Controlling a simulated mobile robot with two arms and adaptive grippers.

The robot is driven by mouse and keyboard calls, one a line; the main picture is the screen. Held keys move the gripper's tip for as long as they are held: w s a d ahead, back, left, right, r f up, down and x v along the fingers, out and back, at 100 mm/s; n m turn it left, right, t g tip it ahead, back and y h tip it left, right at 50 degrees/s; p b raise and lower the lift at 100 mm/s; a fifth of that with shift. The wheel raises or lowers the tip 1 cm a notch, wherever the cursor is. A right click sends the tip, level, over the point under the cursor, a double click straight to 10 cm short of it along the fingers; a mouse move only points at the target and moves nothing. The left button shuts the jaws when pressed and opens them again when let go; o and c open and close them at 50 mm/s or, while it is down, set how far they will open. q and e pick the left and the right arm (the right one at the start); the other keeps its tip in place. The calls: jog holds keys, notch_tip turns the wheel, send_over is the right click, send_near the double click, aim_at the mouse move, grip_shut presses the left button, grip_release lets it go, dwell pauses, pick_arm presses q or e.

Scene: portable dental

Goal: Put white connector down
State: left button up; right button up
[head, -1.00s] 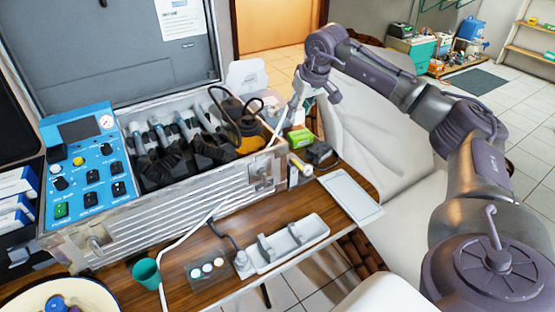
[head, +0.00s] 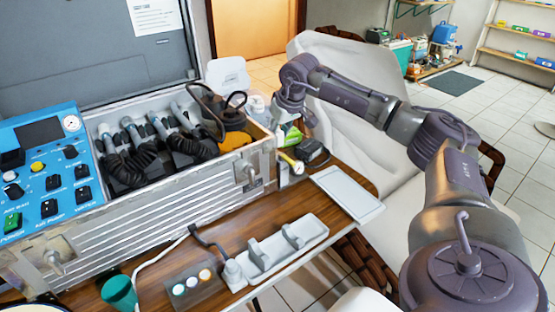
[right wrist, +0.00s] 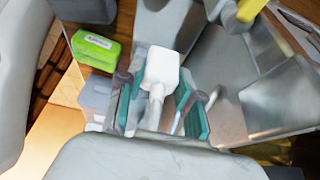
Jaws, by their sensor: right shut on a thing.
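The white connector (right wrist: 163,66) shows in the right wrist view, between the teal-padded fingers of my right gripper (right wrist: 156,88). The gripper is shut on it, and its narrow stem points back toward the wrist. In the head view my right gripper (head: 284,118) is just beyond the right end of the metal case (head: 175,215), near the table's back edge. The connector is too small and covered there to make out clearly. I cannot tell whether it touches a surface below. My left gripper is not in view.
A green box (right wrist: 96,50) is close beside the gripper. A yellow-ended item (head: 292,163) and a dark device (head: 312,152) stand by the case corner. A grey tray (head: 347,193) and a white holder (head: 283,250) lie on the wooden table (head: 222,222).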

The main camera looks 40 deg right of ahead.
notch_tip(320, 180, down, 7)
jog(key=shift+r+b, duration=0.2)
jog(key=shift+b, duration=0.15)
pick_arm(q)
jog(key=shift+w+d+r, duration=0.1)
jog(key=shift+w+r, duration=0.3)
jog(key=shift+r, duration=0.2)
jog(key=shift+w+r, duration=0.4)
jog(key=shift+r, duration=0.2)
pick_arm(e)
jog(key=shift+r, duration=0.1)
jog(key=o, duration=1.1)
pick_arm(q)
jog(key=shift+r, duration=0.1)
pick_arm(e)
jog(key=shift+o, duration=0.2)
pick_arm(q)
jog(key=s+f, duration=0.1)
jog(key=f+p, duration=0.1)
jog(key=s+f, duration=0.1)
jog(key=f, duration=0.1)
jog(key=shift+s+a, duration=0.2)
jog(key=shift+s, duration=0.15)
pick_arm(e)
jog(key=v, duration=1.2)
